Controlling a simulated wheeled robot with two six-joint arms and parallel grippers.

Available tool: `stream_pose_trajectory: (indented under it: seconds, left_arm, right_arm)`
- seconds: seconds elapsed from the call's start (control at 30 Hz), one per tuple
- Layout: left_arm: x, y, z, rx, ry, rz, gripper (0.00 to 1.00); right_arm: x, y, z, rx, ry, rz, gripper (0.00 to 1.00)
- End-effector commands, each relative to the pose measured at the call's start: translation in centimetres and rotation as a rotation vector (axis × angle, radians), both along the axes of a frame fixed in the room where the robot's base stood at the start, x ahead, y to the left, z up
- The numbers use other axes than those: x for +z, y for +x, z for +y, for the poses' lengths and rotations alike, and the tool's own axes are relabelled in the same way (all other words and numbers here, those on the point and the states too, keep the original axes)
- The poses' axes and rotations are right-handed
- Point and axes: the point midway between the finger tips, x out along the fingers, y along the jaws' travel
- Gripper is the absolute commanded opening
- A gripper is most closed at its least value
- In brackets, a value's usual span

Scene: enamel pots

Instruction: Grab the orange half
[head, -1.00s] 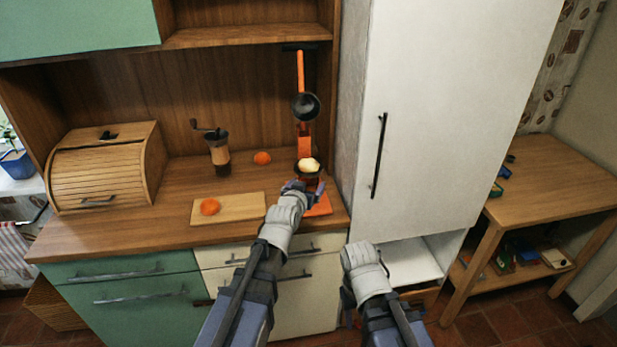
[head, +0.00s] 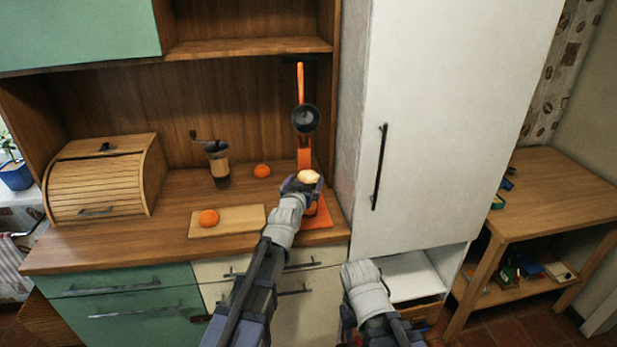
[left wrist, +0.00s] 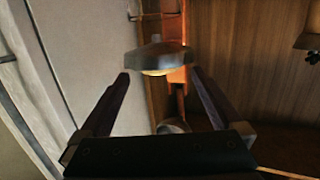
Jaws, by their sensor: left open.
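The orange half (head: 309,176) shows its pale cut side and sits on the orange juicer (head: 303,152) on the counter. In the left wrist view, which is upside down, the orange half (left wrist: 155,73) is a thin yellow band at a grey bowl (left wrist: 155,60). My left gripper (head: 302,184) is open at the juicer. In the wrist view my left gripper (left wrist: 157,78) has one finger on each side of the half, with gaps showing. My right arm hangs low at the front; its fingers are hidden.
The juicer's dark press cup (head: 306,118) is raised above the half. A cutting board (head: 240,221) with an orange fruit (head: 208,218), another orange fruit (head: 262,171) and a grinder (head: 217,160) stand to the left. A white cabinet (head: 430,130) stands close on the right.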

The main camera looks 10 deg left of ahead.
Motion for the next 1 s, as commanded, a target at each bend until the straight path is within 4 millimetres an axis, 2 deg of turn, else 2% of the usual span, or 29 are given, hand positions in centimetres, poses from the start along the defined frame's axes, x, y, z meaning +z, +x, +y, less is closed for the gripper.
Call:
stream_pose_trajectory:
  seconds: [0.03, 0.2, 0.43, 1.0]
  left_arm:
    - [-0.3, 1.2, -0.2, 0.0, 0.001, 0.0, 1.0]
    - [-0.6, 3.3, -0.4, 0.0, 0.0, 0.0, 1.0]
    - [-0.6, 3.3, -0.4, 0.0, 0.0, 0.0, 1.0]
    - [-0.6, 3.3, -0.3, 0.0, 0.0, 0.0, 0.37]
  right_arm:
    - [-0.3, 0.0, 0.0, 0.0, 0.0, 0.0, 0.5]
    - [-0.6, 0.0, 0.0, 0.0, 0.0, 0.0, 0.5]
    - [-0.6, 0.0, 0.0, 0.0, 0.0, 0.0, 0.5]
    - [-0.6, 0.0, 0.0, 0.0, 0.0, 0.0, 0.5]
